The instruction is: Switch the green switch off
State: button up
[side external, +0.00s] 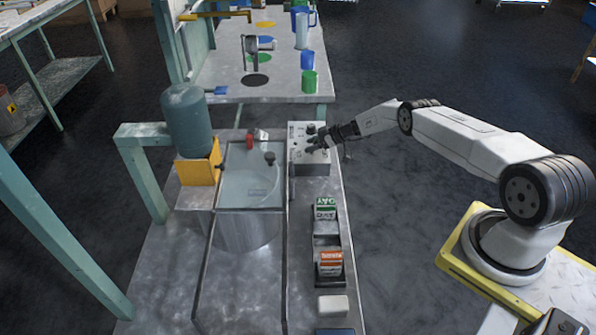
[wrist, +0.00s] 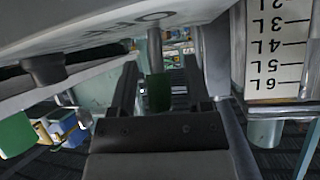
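The green switch shows in the wrist view as a grey stem with a green tip (wrist: 158,93). It hangs from a light panel marked with partly visible lettering (wrist: 120,22). My gripper (wrist: 160,72) is open, with one dark finger on each side of the switch and a visible gap to each. In the side view my gripper (side external: 318,143) is at the grey control box (side external: 310,165), over its top face. The green switch cannot be made out there, as the gripper covers part of the box.
A clear tank (side external: 250,178) stands left of the box, and a blue-grey bottle (side external: 187,120) beyond it. Sign cards (side external: 326,210) sit on the bench in front. In the wrist view a litre scale (wrist: 278,50) is at the right, near the fingers. A dark knob (wrist: 44,68) is at the left.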

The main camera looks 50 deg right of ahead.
jog(key=shift+s+d+r, duration=0.15)
jog(key=v, duration=0.7)
jog(key=shift+s, duration=0.15)
dwell(0.6)
jog(key=shift+r, duration=0.1)
